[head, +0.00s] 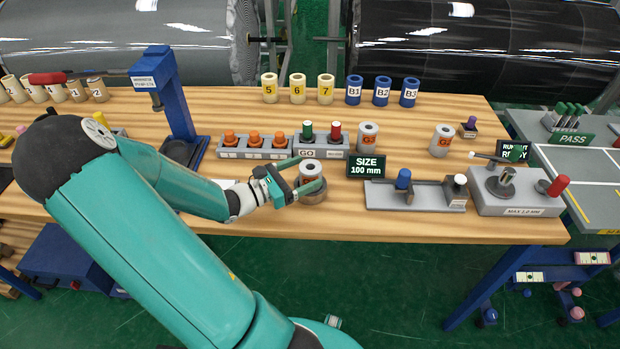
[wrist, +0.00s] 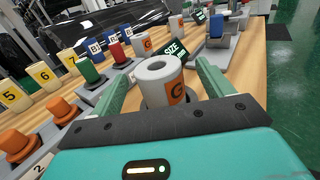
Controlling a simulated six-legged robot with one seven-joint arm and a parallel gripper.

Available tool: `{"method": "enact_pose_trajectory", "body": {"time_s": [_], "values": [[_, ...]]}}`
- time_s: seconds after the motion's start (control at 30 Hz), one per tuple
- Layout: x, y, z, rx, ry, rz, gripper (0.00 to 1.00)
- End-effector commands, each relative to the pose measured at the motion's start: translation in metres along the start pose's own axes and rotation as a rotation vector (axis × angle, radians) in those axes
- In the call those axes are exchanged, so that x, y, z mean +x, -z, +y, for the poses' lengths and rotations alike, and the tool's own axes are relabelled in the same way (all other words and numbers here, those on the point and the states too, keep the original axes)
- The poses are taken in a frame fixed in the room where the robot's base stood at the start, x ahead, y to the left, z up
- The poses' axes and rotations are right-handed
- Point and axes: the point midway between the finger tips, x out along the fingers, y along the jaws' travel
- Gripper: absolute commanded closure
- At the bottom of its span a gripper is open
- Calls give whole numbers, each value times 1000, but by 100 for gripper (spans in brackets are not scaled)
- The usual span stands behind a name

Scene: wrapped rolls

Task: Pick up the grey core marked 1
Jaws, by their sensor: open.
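A grey core (head: 310,168) with an orange label stands upright on a round dark stand at the front middle of the table. In the wrist view this core (wrist: 158,72) is close up, showing its hollow top and an orange G; the digit is hidden or unreadable. My gripper (head: 309,177) is open, its green fingers on either side of the core. In the wrist view the fingers of my gripper (wrist: 160,80) flank it, with a visible space at the left; contact at the right I cannot tell. Two more grey cores with orange G labels stand behind (head: 368,137) and to the right (head: 442,140).
A SIZE 100 mm display (head: 367,167) stands just right of the core. A grey gauge (head: 415,196) lies beyond it. A grey GO fixture (head: 320,147) and a rack of orange plugs (head: 255,149) stand behind. Cream and blue cores (head: 353,90) line the back.

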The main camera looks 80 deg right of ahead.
Motion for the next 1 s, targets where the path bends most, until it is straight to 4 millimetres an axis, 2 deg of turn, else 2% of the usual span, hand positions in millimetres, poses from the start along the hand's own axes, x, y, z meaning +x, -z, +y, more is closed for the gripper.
{"method": "enact_pose_trajectory", "body": {"time_s": [0.2, 0.3, 0.57, 0.83, 1.0], "values": [[34, 2, 2, -1, 4, -1, 21], [43, 2, 2, 0, 2, -1, 21], [46, 2, 3, 0, -1, 0, 21], [45, 2, 3, 0, 0, 0, 73], [45, 2, 3, 1, 0, -1, 73]]}}
